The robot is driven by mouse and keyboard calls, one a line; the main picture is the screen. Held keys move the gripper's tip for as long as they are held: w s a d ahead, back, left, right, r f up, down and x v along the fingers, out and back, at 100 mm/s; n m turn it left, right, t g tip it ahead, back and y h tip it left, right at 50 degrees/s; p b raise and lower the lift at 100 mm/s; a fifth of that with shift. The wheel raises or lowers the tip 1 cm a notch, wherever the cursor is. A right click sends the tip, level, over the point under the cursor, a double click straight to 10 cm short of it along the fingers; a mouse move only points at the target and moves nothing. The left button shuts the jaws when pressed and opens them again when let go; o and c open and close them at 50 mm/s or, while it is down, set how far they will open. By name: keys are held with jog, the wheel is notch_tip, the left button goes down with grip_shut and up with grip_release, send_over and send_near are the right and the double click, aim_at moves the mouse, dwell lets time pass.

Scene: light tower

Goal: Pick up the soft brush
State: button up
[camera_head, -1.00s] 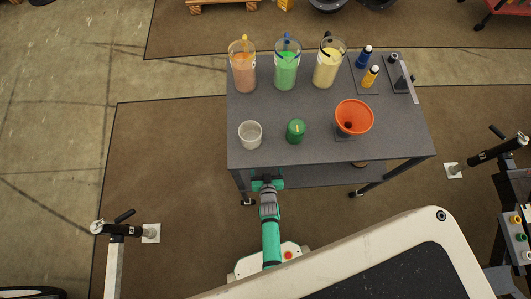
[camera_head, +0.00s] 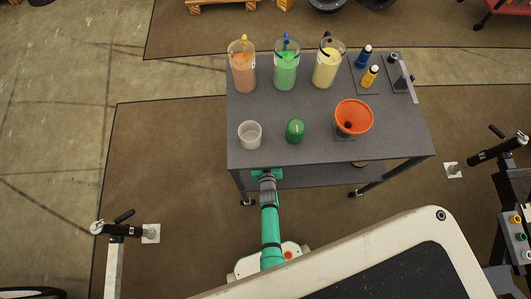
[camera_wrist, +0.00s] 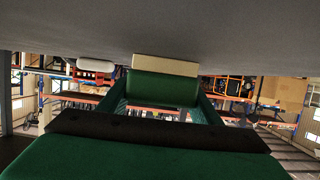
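The soft brush (camera_wrist: 163,88) shows in the wrist view as a dark green cylinder with a cream strip along it, against a grey surface that fills the top of this view. My gripper (camera_wrist: 162,105) has its two green fingers spread wide. The brush is straight ahead, around or just past the fingertips; I cannot tell exactly how far. No closing on it shows. In the head view, my gripper (camera_head: 267,174) is at the table's front edge, partly hidden by the tabletop. The brush cannot be made out in the head view.
The grey table (camera_head: 330,150) has a lower shelf (camera_head: 310,177). On top are a white cup (camera_head: 250,135), a green cylinder (camera_head: 295,131), an orange funnel (camera_head: 354,117) and several jugs and bottles. A white rounded object (camera_wrist: 95,65) is beside the brush in the wrist view.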

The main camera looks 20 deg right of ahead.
jog(key=shift+r, duration=0.15)
jog(key=shift+r, duration=0.3)
notch_tip(320, 180, up, 2)
jog(key=s+r, duration=0.3)
jog(key=r, duration=0.1)
jog(key=s+d+r, duration=0.1)
jog(key=s+r, duration=0.1)
jog(key=shift+s+d+r, duration=0.1)
jog(key=shift+s+r, duration=0.2)
jog(key=s+d+r, duration=0.2)
jog(key=s+r, duration=0.1)
jog(key=s, duration=0.5)
jog(key=shift+r, duration=0.25)
